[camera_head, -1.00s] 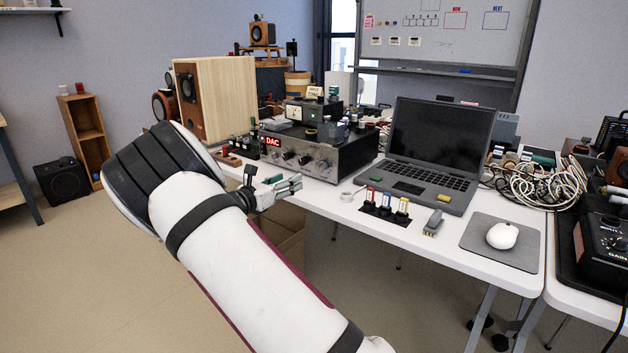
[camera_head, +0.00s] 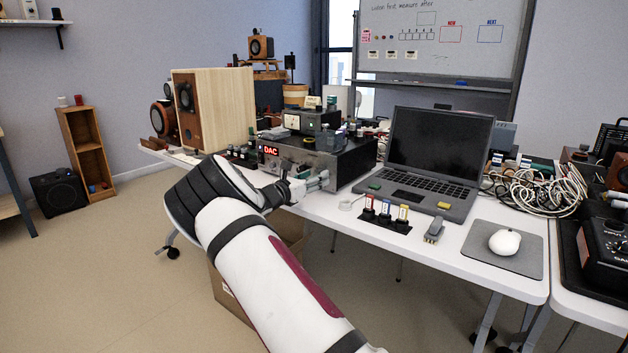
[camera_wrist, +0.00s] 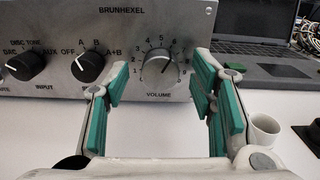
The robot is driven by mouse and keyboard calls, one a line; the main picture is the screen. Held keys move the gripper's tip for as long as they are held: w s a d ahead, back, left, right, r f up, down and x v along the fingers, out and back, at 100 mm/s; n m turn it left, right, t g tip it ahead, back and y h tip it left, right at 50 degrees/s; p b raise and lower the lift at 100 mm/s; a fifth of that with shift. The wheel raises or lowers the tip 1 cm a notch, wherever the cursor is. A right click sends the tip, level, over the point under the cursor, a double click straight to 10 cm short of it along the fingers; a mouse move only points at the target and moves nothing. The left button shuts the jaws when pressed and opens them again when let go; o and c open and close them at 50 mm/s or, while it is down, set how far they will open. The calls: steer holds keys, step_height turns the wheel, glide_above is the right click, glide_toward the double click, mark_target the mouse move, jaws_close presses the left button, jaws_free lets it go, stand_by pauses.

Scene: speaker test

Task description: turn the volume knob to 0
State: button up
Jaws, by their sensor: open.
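The silver volume knob (camera_wrist: 165,76) is on the front panel of a grey amplifier (camera_wrist: 150,18), in the middle of the wrist view. Its dark pointer line appears to point up and right, near 6. The word VOLUME is below it, and numbers ring it. My gripper (camera_wrist: 161,82) is open, with its green-padded fingers left and right of the knob and apart from it. In the head view the amplifier (camera_head: 350,163) stands on the white table with a red DAC display. My gripper (camera_head: 312,183) is in front of its panel there and hides the knob.
Two black selector knobs, source (camera_wrist: 22,66) and speaker (camera_wrist: 89,66), sit left of the volume knob.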

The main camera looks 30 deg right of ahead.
steer(key=shift+w+d, duration=0.1)
steer(key=shift+d, duration=0.15)
steer(key=c, duration=1.2)
steer(key=shift+o, duration=0.3)
